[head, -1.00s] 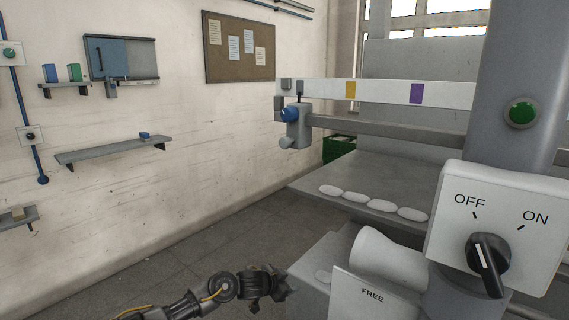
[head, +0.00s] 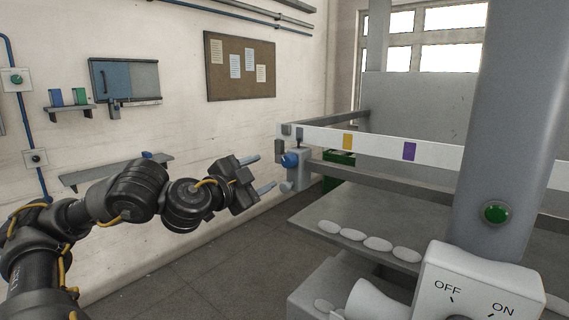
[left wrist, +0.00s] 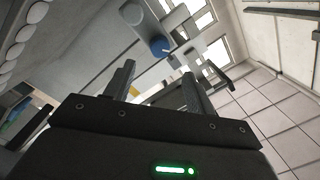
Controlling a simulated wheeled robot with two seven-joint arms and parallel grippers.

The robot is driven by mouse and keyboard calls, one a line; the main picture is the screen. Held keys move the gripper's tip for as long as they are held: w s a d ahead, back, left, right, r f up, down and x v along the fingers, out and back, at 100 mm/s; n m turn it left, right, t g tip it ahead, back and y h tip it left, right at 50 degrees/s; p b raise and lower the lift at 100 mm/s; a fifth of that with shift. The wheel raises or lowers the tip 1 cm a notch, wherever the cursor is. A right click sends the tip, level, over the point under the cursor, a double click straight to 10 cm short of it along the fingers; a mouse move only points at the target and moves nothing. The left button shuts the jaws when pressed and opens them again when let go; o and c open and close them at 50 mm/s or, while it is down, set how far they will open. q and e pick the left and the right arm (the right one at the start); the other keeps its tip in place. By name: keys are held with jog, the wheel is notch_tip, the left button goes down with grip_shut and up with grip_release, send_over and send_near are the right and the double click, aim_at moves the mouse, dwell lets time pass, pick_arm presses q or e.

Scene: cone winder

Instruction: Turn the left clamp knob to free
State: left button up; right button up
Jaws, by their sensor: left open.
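The blue clamp knob (head: 289,160) sits on a grey clamp block (head: 301,170) at the left end of the machine's rail. My left gripper (head: 264,173) is open and empty just left of the knob in the head view, its two fingers pointing toward it. In the left wrist view, the blue knob (left wrist: 160,46) shows beyond the open gripper (left wrist: 156,62), roughly between the fingertips, and a gap seems to remain. Which mark the knob points to is too small to read. My right gripper does not show.
A white strip (head: 378,143) with coloured marks runs along the machine. Several white discs (head: 378,244) lie on its grey shelf. An OFF/ON switch box (head: 470,275) and a column with a green button (head: 495,213) stand at right. Wall shelves stand at left.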

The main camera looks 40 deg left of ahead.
aim_at(286, 163)
pick_arm(q)
jog(key=w, duration=1)
jog(key=shift+a, duration=0.4)
jog(key=shift+c, duration=0.3)
jog(key=c, duration=0.9)
